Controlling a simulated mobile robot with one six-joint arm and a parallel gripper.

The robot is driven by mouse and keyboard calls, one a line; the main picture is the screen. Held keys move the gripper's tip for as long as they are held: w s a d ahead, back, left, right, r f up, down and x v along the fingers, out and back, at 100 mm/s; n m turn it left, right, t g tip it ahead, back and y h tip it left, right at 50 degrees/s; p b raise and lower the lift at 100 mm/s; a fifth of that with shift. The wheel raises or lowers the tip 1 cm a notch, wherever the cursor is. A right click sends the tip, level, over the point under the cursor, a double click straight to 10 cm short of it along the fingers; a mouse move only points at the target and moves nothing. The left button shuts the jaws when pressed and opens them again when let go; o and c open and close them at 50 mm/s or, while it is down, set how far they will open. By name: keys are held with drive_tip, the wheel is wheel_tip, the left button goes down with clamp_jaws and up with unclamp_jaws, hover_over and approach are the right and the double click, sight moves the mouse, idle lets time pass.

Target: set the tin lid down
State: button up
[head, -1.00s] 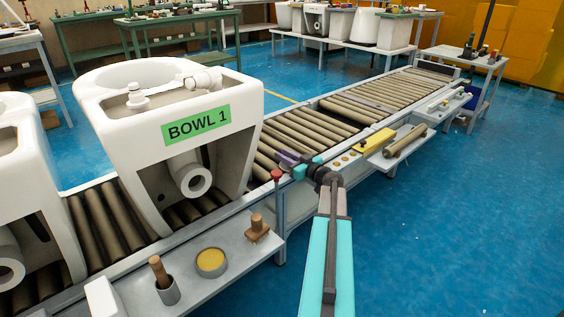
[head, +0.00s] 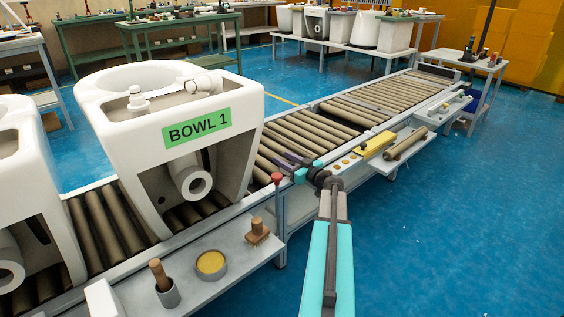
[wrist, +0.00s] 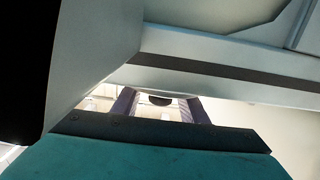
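My gripper (head: 286,160) is beside the conveyor's near rail, to the right of the bowl labelled BOWL 1. In the wrist view its two purple fingers (wrist: 160,104) stand apart with a bright gap between them. A small dark rounded thing shows in that gap, seemingly clear of both fingers; I cannot tell whether it is the tin lid. No lid can be made out for sure in the head view. An open round tin with yellow contents (head: 211,264) stands on the near side shelf (head: 228,277), well to the left of my gripper.
BOWL 1 (head: 240,95) stands on the roller conveyor (head: 345,112). A wooden-handled tool in a cup (head: 168,290), a brush (head: 257,231) and a red knob (head: 277,178) are near. A yellow block (head: 376,145) and a roller (head: 405,143) lie on the farther shelf.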

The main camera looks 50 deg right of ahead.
drive_tip(key=shift+s+r, duration=0.2)
drive_tip(key=shift+s, duration=0.05)
drive_tip(key=s+p, duration=0.4)
drive_tip(key=s, duration=0.7)
drive_tip(key=shift+s+a+r, duration=0.2)
drive_tip(key=shift+s+a, duration=0.05)
drive_tip(key=shift+a, duration=0.15)
drive_tip(key=shift+o, duration=0.2)
drive_tip(key=shift+p, duration=0.3)
